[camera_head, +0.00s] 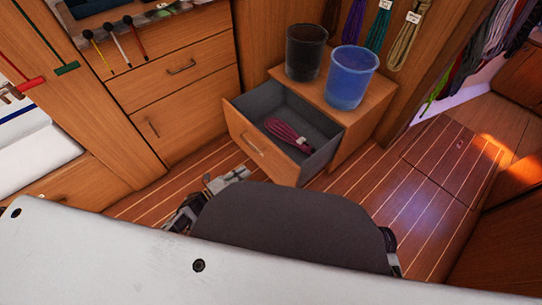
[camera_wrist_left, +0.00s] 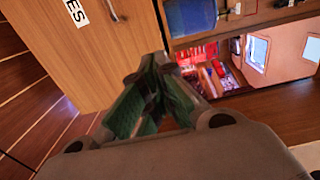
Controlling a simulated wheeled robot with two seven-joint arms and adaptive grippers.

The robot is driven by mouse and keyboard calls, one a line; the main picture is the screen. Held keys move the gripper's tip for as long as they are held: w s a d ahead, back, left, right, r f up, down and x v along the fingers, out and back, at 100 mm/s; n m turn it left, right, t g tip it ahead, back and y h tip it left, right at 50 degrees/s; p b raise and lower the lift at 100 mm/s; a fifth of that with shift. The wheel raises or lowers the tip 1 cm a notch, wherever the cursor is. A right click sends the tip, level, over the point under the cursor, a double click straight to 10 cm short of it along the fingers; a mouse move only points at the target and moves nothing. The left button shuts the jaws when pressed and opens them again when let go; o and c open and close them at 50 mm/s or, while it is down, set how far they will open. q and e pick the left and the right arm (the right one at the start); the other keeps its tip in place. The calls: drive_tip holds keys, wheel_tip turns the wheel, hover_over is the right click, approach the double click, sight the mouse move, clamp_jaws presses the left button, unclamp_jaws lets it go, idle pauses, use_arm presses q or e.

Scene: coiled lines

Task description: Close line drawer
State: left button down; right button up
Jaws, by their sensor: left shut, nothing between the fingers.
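The line drawer (camera_head: 262,150) stands pulled out of a low wooden cabinet (camera_head: 359,132) in the head view. Its wooden front has a pale handle, and its grey interior is visible. A coiled magenta line (camera_head: 287,136) with a white tag lies inside. My left gripper (camera_head: 208,192) is low in the head view, in front of and apart from the drawer, partly hidden by a dark grey part of mine. In the left wrist view, its green-padded fingers (camera_wrist_left: 160,62) are together and empty. My right gripper is not seen.
A black bucket (camera_head: 305,52) and a blue bucket (camera_head: 351,78) stand on the cabinet. Coiled lines (camera_head: 405,35) hang behind. Wooden drawers (camera_head: 180,72) are at the left. Striped floor (camera_head: 420,220) is clear at the right. The wrist view shows a lettered wooden panel (camera_wrist_left: 105,50).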

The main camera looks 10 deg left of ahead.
use_arm(q)
drive_tip(key=shift+d+r, duration=0.1)
idle(0.4)
drive_tip(key=b, duration=0.4)
approach(275, 150)
drive_tip(key=x, duration=0.5)
drive_tip(key=shift+w, duration=0.15)
drive_tip(key=shift+x, duration=0.9)
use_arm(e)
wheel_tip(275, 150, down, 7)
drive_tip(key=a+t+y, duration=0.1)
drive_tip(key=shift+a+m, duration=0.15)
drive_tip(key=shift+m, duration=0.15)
use_arm(q)
drive_tip(key=shift+d, duration=0.1)
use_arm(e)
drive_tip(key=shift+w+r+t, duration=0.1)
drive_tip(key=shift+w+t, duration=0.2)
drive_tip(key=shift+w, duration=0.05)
use_arm(q)
drive_tip(key=shift+w, duration=0.1)
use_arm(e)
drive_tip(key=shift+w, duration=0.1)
